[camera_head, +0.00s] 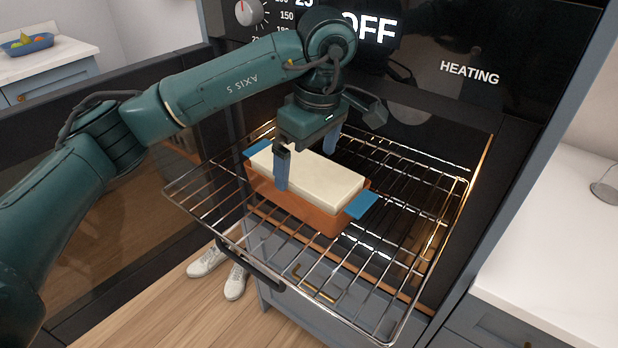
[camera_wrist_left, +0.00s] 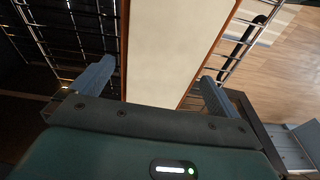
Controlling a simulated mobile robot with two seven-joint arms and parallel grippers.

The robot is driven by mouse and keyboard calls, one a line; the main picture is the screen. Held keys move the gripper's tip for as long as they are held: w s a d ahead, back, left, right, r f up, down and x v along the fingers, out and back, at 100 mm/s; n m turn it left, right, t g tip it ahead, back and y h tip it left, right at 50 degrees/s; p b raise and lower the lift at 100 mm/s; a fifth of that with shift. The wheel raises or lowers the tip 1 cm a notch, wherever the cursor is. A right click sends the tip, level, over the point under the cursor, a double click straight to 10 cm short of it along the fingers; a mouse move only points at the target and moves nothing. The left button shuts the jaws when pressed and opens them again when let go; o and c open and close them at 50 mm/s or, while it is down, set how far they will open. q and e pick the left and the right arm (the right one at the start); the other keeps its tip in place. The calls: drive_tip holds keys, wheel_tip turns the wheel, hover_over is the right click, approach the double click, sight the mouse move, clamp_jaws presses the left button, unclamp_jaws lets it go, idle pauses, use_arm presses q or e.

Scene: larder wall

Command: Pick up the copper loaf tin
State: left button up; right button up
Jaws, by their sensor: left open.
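The copper loaf tin (camera_head: 293,210) stands on a pulled-out wire oven rack, filled with a pale, flat-topped loaf (camera_head: 315,176). Blue pads (camera_head: 362,205) cover the handles at its two ends. My left gripper (camera_head: 306,164) is over the tin, its blue fingers spread on either side of the long walls. In the left wrist view the pale top (camera_wrist_left: 172,50) runs between the two open fingers (camera_wrist_left: 153,85). I cannot tell whether the fingers touch the walls. My right gripper is not in view.
The wire rack (camera_head: 385,262) juts out of the oven, with a dark handle (camera_head: 248,262) at its front. The oven door stands open at left. A white counter (camera_head: 555,240) is at right. Shoes (camera_head: 236,280) stand on the floor below. A blue bowl of fruit (camera_head: 27,44) is far left.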

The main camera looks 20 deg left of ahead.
sight(303, 194)
use_arm(q)
drive_tip(key=f, duration=0.4)
drive_tip(key=a+f, duration=0.1)
drive_tip(key=f, duration=0.1)
drive_tip(key=shift+w, duration=0.1)
drive_tip(key=shift+c, duration=0.3)
drive_tip(key=shift+d, duration=0.1)
drive_tip(key=c, duration=0.9)
drive_tip(key=shift+r, duration=0.1)
drive_tip(key=shift+c, duration=0.6)
drive_tip(key=shift+r, duration=0.15)
